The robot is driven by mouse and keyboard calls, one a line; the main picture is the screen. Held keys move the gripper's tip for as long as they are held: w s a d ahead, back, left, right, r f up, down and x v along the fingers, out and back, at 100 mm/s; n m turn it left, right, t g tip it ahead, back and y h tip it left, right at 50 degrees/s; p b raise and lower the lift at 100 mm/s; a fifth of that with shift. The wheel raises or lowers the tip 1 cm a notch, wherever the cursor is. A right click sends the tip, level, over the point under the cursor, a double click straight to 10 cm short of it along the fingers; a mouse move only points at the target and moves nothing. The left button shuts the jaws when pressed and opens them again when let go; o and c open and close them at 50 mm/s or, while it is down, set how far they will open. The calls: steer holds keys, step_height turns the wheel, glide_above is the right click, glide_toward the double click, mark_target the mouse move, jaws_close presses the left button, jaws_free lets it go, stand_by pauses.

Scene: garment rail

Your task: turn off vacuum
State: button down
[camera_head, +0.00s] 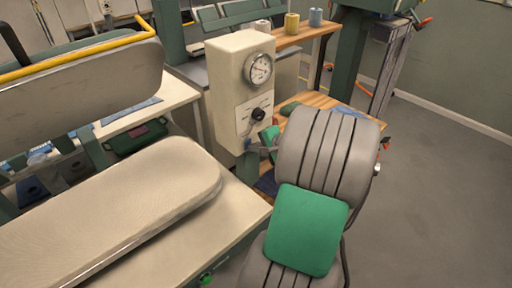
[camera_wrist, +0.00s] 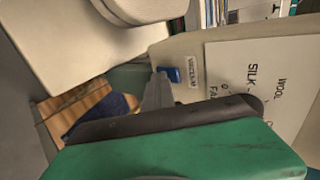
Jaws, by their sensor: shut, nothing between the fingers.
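The cream control box (camera_head: 222,75) stands upright at the middle of the head view. The vacuum switch is a small blue lever (camera_wrist: 171,74) beside a VACUUM label in the wrist view. My gripper (camera_wrist: 160,80) is shut, with its grey fingertips right at the blue lever. I cannot tell whether they touch it. In the head view my gripper (camera_head: 251,144) is at the lower front of the box, below the black knob (camera_head: 258,114), and the lever is hard to make out there. The lever's on or off position is unclear.
A round gauge (camera_head: 258,68) sits above the knob. A padded pressing board (camera_head: 120,205) lies left of the box, with a press head (camera_head: 85,85) raised above it. A wooden table (camera_head: 345,107) stands behind my arm. The floor at right is clear.

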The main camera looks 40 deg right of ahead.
steer(key=shift+r, duration=0.15)
steer(key=shift+w+r+p, duration=0.15)
steer(key=shift+r+p, duration=0.6)
steer(key=shift+r, duration=0.05)
steer(key=s+f+v, duration=0.1)
steer(key=v, duration=1.2)
steer(key=shift+s+f+b, duration=0.2)
steer(key=shift+s+b, duration=0.15)
